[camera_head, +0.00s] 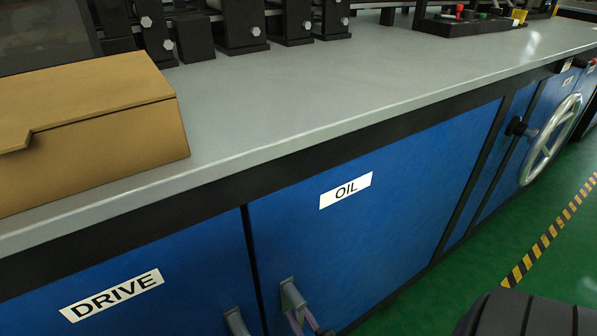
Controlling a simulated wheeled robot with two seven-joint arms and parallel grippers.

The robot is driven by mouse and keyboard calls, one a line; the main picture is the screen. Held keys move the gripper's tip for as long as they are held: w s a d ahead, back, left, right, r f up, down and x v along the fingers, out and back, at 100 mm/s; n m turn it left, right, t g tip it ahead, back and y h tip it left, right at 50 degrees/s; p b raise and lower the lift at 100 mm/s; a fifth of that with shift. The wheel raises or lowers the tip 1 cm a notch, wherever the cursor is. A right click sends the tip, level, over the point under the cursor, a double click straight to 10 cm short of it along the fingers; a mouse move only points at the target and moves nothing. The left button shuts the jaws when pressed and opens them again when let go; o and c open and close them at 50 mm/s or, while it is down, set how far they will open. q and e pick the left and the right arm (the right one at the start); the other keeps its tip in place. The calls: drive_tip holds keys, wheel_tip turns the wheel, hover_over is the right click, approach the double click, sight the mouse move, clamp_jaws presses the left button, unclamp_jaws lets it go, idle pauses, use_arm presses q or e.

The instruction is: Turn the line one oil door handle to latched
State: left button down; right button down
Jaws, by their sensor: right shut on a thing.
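The blue oil door (385,215) carries a white OIL label (346,190). Its grey handle (290,293) shows low on the door, near its left edge, cut off by the bottom of the view. My right gripper (308,319) shows only in small part at the bottom edge, at this handle, and is shut on it. The handle's lower part is hidden, so its exact angle is hard to tell. My left gripper is not in view.
The drive door (165,275) and its handle (237,322) are at left. A cardboard box (90,125) stands on the grey worktop (300,90). A handwheel (550,140) sticks out at right. Green floor (480,255) with a striped line is clear.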

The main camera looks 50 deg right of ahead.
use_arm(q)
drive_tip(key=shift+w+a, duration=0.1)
use_arm(e)
drive_tip(key=shift+a+m, duration=0.1)
drive_tip(key=shift+m, duration=0.3)
drive_tip(key=c, duration=0.6)
unclamp_jaws()
drive_tip(key=shift+o, duration=0.2)
